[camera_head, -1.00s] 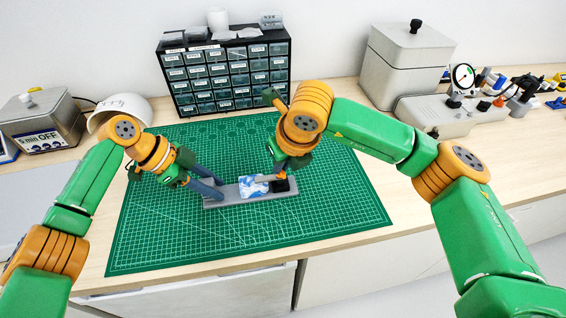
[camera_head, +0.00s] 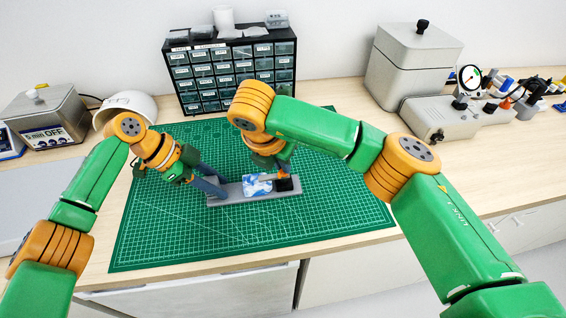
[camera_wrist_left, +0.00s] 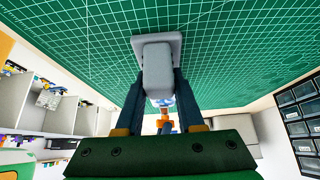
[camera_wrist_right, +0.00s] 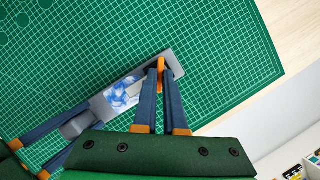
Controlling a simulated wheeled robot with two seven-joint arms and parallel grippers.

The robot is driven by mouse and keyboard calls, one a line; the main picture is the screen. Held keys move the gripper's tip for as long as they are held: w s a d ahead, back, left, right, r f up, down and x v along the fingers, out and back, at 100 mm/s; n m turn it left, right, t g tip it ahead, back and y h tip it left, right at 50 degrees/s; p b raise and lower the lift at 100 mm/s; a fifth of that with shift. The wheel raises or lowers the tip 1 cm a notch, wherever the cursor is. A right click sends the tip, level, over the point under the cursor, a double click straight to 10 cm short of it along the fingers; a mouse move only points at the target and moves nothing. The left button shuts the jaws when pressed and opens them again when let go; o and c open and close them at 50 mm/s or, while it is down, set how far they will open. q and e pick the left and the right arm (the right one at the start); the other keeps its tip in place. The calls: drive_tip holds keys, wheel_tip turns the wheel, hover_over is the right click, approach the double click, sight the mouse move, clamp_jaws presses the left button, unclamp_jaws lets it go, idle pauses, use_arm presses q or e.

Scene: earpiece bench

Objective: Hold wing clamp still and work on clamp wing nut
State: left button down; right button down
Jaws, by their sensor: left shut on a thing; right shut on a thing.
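The wing clamp (camera_head: 240,200) is a long grey base lying on the green mat, with a blue-and-white marbled piece (camera_head: 258,184) on it and a dark block at its right end. The orange wing nut (camera_wrist_right: 161,65) is at that dark end. My left gripper (camera_head: 216,188) is shut on the grey upright block (camera_wrist_left: 157,65) at the clamp's left end, one finger on each side. My right gripper (camera_wrist_right: 160,72) comes down over the other end and is shut on the wing nut, its fingers partly hiding it. The marbled piece also shows in the right wrist view (camera_wrist_right: 122,95).
The cutting mat (camera_head: 330,215) is otherwise clear. A drawer cabinet (camera_head: 235,75) stands behind it. A grey lidded box (camera_head: 412,65) and a gauge device (camera_head: 440,117) stand at the back right. A white bowl (camera_head: 124,106) and a box with a display (camera_head: 45,115) are at the back left.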

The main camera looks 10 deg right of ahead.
drive_tip(key=m+g+h, duration=0.1)
drive_tip(key=m, duration=0.3)
drive_tip(key=shift+w+a, duration=0.15)
drive_tip(key=shift+w+m+g+h, duration=0.1)
drive_tip(key=shift+m+g+h, duration=0.35)
drive_tip(key=shift+m, duration=1.25)
drive_tip(key=shift+g, duration=0.25)
drive_tip(key=c, duration=1)
unclamp_jaws()
drive_tip(key=shift+o, duration=0.2)
